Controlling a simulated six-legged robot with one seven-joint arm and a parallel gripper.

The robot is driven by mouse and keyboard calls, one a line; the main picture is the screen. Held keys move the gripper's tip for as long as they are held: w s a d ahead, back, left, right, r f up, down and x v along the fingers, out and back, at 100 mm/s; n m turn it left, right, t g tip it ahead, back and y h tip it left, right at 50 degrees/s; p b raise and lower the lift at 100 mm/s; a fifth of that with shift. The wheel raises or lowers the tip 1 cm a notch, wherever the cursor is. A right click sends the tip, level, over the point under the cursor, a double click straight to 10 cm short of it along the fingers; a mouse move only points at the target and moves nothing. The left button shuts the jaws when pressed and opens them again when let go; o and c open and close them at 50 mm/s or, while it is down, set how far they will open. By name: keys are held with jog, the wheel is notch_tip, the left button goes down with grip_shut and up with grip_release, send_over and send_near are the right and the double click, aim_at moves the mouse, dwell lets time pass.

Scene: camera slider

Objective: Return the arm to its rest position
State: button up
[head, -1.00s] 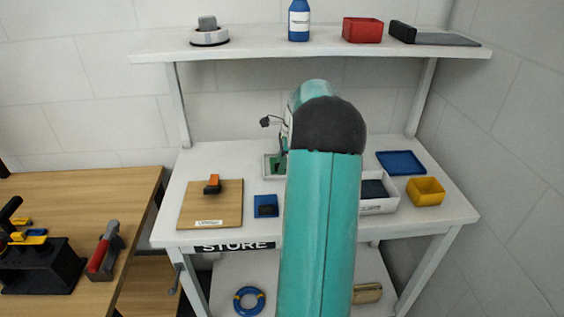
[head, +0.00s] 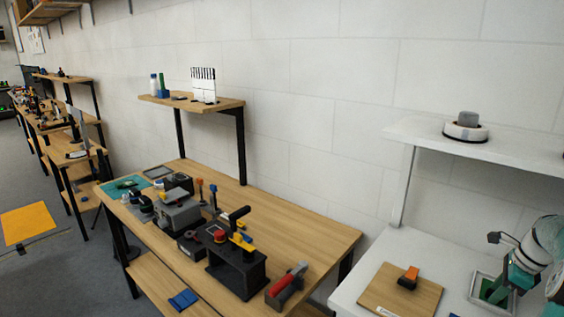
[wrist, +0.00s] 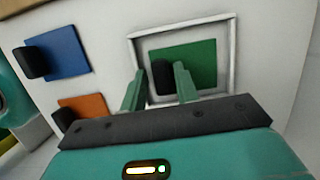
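My gripper shows in the wrist view (wrist: 160,88), with its two green fingers spread apart. A black block on a green plate (wrist: 200,60) shows between and beyond the fingers, with small gaps beside it. The green plate lies inside a white-framed tray (wrist: 232,50). In the head view my teal arm (head: 545,238) is at the right edge, partly cut off, with its end over the tray (head: 476,290) on the white bench. How high the fingers are above the plate I cannot tell.
In the wrist view a blue plate (wrist: 58,52) and an orange piece (wrist: 88,106) carry black blocks. In the head view a wooden board (head: 385,292) lies left of the tray, below a white shelf (head: 420,130). A wooden bench (head: 315,235) with tools stands to the left.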

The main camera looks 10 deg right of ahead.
jog(key=w+a+r+n+h, duration=0.1)
jog(key=a+r+n, duration=0.3)
jog(key=a, duration=0.5)
jog(key=w+a+r+n, duration=0.1)
jog(key=a+r+n, duration=0.3)
jog(key=a, duration=0.5)
jog(key=a+r+n+h, duration=0.1)
jog(key=a+r+n, duration=0.3)
jog(key=a, duration=0.5)
jog(key=s+a+n+t, duration=0.1)
jog(key=s+a+n, duration=0.6)
jog(key=a, duration=0.2)
jog(key=s+a+n+t, duration=0.2)
jog(key=s+a+n, duration=0.4)
jog(key=a+n, duration=0.2)
jog(key=shift+s+a+f, duration=0.3)
jog(key=shift+s+a, duration=0.1)
jog(key=shift+a, duration=0.8)
